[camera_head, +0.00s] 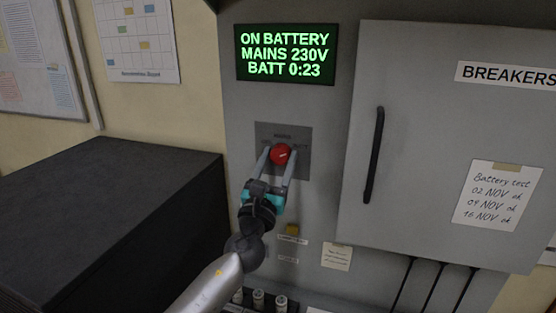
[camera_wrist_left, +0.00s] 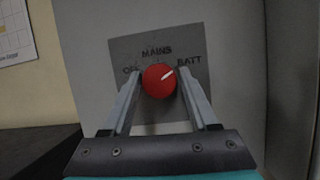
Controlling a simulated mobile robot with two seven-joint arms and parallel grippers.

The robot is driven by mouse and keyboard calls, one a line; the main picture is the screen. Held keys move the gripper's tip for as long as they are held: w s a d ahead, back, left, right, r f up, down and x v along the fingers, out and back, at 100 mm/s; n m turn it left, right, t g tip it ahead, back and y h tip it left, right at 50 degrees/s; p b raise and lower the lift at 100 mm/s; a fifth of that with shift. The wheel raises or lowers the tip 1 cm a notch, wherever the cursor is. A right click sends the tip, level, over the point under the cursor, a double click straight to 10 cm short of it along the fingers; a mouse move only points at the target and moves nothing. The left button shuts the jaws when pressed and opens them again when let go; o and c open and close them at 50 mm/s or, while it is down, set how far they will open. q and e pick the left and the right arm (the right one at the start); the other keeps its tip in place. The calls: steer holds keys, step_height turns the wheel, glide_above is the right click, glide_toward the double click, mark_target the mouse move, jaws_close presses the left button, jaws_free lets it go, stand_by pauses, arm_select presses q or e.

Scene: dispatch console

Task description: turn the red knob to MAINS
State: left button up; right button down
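The red knob (camera_head: 281,154) sits on a grey plate (camera_head: 303,133) below the green display. In the left wrist view the knob (camera_wrist_left: 158,82) has a white pointer mark aimed up and right at BATT. The plate (camera_wrist_left: 192,52) there reads OFF at left, MAINS at the top and BATT at right. My left gripper (camera_head: 280,157) has one finger on each side of the knob, with no clear gap in either view. The left finger partly covers the OFF label. My right gripper is not in view.
The display (camera_head: 286,54) reads ON BATTERY, MAINS 230V, BATT 0:23. A breaker cabinet door (camera_head: 420,120) with a black handle (camera_head: 374,155) stands right of the knob. A dark box (camera_head: 110,215) is at left.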

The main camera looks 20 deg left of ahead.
arm_select(q)
jaws_close()
steer(key=shift+n, duration=0.7)
steer(key=n+y, duration=0.2)
steer(key=n, duration=0.1)
steer(key=n+g+y, duration=0.1)
steer(key=n, duration=0.2)
steer(key=shift+d+n+y, duration=0.1)
steer(key=shift+n+y, duration=0.3)
steer(key=n+y+p, duration=0.1)
steer(key=n, duration=0.2)
steer(key=shift+r+n+g, duration=0.1)
steer(key=shift+n+g, duration=0.2)
steer(key=shift+g, duration=0.1)
steer(key=shift+n+g+y+p, duration=0.55)
steer(key=shift+n+g+y, duration=0.15)
steer(key=shift+n, duration=1.5)
